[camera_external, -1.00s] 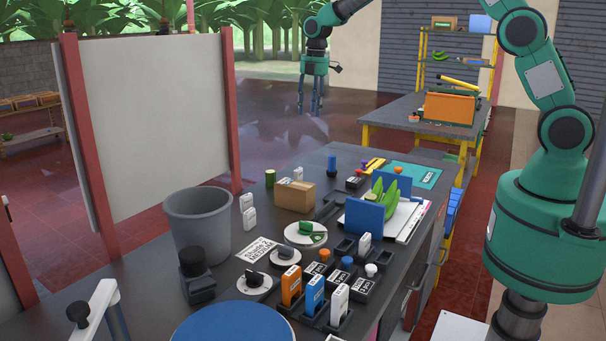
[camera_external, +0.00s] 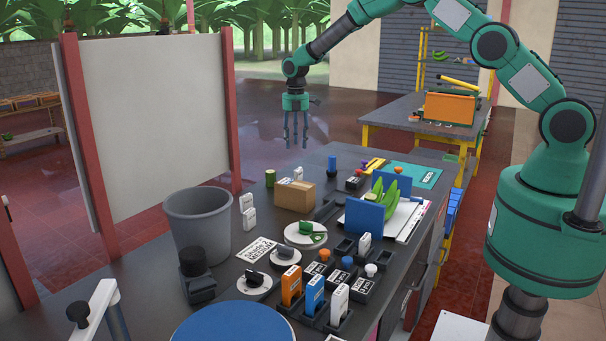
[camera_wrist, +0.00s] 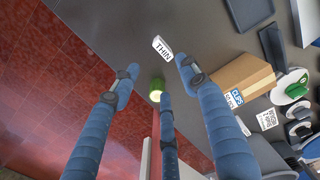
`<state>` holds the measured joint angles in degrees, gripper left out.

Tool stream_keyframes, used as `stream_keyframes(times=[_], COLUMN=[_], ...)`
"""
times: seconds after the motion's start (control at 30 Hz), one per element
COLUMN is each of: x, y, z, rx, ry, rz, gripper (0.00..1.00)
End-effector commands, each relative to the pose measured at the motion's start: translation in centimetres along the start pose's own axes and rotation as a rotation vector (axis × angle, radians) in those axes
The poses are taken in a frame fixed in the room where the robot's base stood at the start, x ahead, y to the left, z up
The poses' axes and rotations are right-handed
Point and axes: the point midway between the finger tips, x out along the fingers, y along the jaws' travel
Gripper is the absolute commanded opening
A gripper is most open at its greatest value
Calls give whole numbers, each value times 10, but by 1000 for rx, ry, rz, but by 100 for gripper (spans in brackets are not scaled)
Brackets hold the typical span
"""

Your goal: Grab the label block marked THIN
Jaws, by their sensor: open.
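The white THIN label block (camera_wrist: 163,48) is on the dark tabletop in the wrist view, near the table edge and beyond the fingertips. In the external view, a small white block behind the cardboard box (camera_external: 298,173) appears to be it, though its lettering is unreadable there. My gripper (camera_external: 295,146) hangs fingers down, above and behind this block. Its blue fingers also show in the wrist view (camera_wrist: 160,82), spread open with nothing between them.
A green cylinder (camera_wrist: 156,90) stands near the THIN block. A cardboard box (camera_wrist: 240,80) and a white CLIPS block (camera_wrist: 234,98) are to its right. A grey bin (camera_external: 197,225) and white partition (camera_external: 150,120) stand left. Bare tabletop surrounds the THIN block.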

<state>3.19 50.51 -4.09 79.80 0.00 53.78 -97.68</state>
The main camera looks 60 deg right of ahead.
Motion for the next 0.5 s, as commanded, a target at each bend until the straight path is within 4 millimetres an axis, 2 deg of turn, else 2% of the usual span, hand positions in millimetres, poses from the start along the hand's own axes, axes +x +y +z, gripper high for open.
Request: stream_keyframes(times=[0.27, 0.5], x=[7, 36], y=[-1, -1], z=[0, 0], rx=[1, 1], ry=[0, 0], rz=[-1, -2], gripper=[45, 45])
